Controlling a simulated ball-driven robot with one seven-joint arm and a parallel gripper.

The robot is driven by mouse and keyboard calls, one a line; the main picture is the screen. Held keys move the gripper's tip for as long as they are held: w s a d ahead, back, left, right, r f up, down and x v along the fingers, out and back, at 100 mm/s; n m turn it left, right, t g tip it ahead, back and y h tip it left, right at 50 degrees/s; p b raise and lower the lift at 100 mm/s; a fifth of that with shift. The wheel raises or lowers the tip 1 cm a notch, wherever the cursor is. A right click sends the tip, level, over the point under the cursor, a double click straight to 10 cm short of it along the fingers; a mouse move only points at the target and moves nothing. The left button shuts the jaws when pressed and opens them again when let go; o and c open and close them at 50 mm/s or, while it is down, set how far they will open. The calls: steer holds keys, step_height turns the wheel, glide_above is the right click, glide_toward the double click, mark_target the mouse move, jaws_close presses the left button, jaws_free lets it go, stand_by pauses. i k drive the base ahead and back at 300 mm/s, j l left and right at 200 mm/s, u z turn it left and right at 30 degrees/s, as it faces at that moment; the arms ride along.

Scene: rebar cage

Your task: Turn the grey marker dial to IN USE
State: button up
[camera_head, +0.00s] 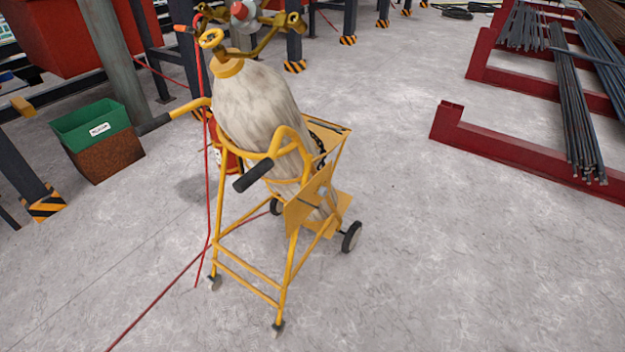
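I cannot pick out a grey marker dial with an IN USE mark in this view. A grey-white gas cylinder (258,105) stands tilted in a yellow wheeled trolley (290,255). At its top is brass valve gear with a yellow handwheel (211,38) and a small round red and grey part (240,12), cut close to the top edge. That part is too small to read. My gripper is not in view.
A green bin (92,128) stands at the left. Red racks (520,152) with rebar bundles (575,120) stand at the right. A red hose (165,290) runs across the floor. The grey floor right of the trolley is clear.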

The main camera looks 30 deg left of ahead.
mark_target(322, 191)
steer(key=u, duration=0.8)
steer(key=i+z, duration=0.3)
steer(key=i, duration=0.25)
steer(key=i+z, duration=0.25)
steer(key=i, duration=0.3)
steer(key=i+j+z, duration=0.15)
steer(key=i+z, duration=0.15)
steer(key=i, duration=0.2)
